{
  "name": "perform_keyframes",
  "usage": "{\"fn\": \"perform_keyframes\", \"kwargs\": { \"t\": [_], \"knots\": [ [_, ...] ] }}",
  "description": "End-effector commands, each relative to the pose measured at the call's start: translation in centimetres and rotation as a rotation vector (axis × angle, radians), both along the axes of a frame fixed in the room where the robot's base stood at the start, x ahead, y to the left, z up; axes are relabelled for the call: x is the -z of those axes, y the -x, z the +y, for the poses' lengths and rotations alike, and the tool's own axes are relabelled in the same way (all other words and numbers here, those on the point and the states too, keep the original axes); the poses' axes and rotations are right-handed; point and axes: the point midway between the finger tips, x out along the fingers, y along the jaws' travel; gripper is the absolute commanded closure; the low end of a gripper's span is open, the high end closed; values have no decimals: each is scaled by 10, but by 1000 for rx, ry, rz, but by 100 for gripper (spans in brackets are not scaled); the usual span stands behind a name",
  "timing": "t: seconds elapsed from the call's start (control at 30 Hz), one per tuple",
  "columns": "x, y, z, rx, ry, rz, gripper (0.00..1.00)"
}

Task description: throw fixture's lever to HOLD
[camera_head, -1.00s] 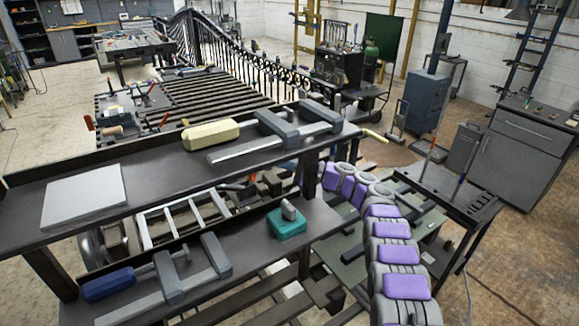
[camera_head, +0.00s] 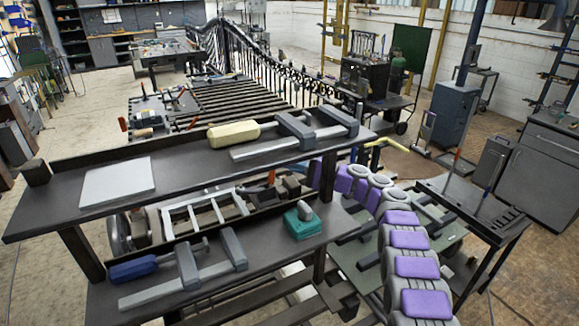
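No HOLD marking is legible, and I cannot tell for sure which thing is the fixture. A teal block with a short grey upright piece (camera_head: 303,222) sits at the right end of the lower shelf; the upright piece could be a lever. A yellow bent handle (camera_head: 400,142) shows just past the right end of the upper shelf.
The dark upper shelf (camera_head: 190,180) holds a white plate (camera_head: 117,187), a cream-handled clamp (camera_head: 234,132) and grey bars. The lower shelf holds a blue-handled clamp (camera_head: 133,269). A dark stand (camera_head: 480,205) is at right. Bare floor lies at far left.

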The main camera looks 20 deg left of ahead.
Motion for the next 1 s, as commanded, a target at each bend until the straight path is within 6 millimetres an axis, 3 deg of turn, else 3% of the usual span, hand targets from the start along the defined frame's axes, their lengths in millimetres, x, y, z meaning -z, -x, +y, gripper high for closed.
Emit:
{"fn": "perform_keyframes", "kwargs": {
  "t": [0.6,1.0],
  "knots": [
    [-9,29,33,-6,254,-292,100],
    [-9,32,37,-4,295,-336,100]
  ]
}}
